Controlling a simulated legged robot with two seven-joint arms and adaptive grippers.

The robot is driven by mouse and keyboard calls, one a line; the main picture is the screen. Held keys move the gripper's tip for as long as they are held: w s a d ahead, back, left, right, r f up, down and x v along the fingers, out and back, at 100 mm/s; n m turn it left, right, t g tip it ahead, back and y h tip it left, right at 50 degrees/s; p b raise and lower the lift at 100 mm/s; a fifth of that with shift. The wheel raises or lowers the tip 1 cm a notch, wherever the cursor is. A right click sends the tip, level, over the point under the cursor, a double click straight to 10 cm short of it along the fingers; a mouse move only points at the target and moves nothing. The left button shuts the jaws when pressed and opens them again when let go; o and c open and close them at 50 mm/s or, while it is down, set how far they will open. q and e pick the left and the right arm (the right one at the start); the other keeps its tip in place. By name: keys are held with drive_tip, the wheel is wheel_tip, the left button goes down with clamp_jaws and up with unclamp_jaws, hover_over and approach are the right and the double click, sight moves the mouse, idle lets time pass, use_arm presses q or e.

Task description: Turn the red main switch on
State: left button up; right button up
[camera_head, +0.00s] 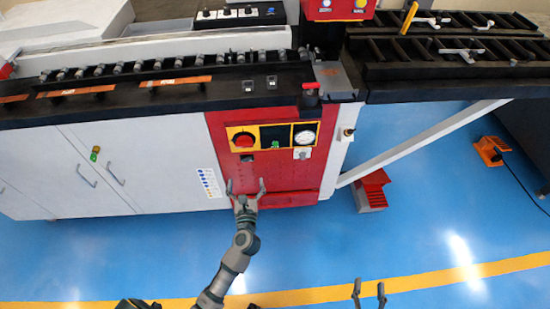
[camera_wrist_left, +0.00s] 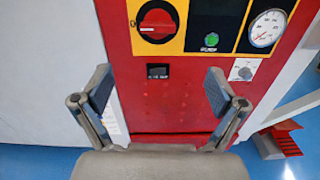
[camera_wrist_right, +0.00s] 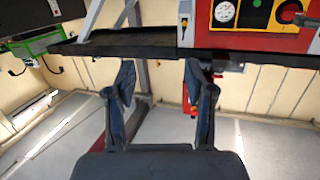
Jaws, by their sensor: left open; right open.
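The red main switch (camera_head: 243,140) is a round red knob on a yellow plate on the machine's red front panel. In the left wrist view the switch (camera_wrist_left: 157,22) is at the top, left of a green button (camera_wrist_left: 210,40), its handle lying roughly level. My left gripper (camera_head: 246,188) is open and empty in front of the red panel, below the switch and apart from it. Its fingers (camera_wrist_left: 158,92) frame a small black display. My right gripper (camera_head: 370,290) is open and empty at the bottom of the head view, well away from the panel; its fingers show in the right wrist view (camera_wrist_right: 163,85).
A round gauge (camera_head: 305,137) and a small grey knob (camera_head: 302,153) sit right of the switch. The black bench edge (camera_head: 150,103) juts out above the panel. A red step (camera_head: 371,190) stands on the blue floor at the right. White cabinet doors (camera_head: 130,165) lie left.

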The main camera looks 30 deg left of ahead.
use_arm(q)
drive_tip(key=b, duration=0.1)
approach(244, 147)
drive_tip(key=x, duration=0.2)
drive_tip(key=b+x, duration=0.1)
drive_tip(key=x, duration=0.3)
drive_tip(key=shift+w+d+f, duration=0.1)
drive_tip(key=shift+w+d, duration=0.1)
drive_tip(key=shift+w, duration=0.15)
drive_tip(key=x, duration=0.2)
drive_tip(key=b+x, duration=0.1)
drive_tip(key=x, duration=0.1)
drive_tip(key=shift+s+a+f, duration=0.1)
drive_tip(key=shift+a, duration=0.2)
drive_tip(key=shift+w+a+n, duration=0.3)
drive_tip(key=shift+w+a, duration=0.05)
drive_tip(key=shift+a, duration=0.1)
drive_tip(key=shift+d+r, duration=0.2)
drive_tip(key=shift+d, duration=0.1)
drive_tip(key=shift+c, duration=0.3)
drive_tip(key=shift+d, duration=0.15)
drive_tip(key=c, duration=1.1)
drive_tip(key=shift+a, duration=0.2)
use_arm(e)
wheel_tip(244, 147, up, 8)
drive_tip(key=t+y, duration=0.1)
drive_tip(key=t, duration=0.5)
drive_tip(key=shift+s+a+t, duration=0.3)
drive_tip(key=shift+s+a, duration=0.15)
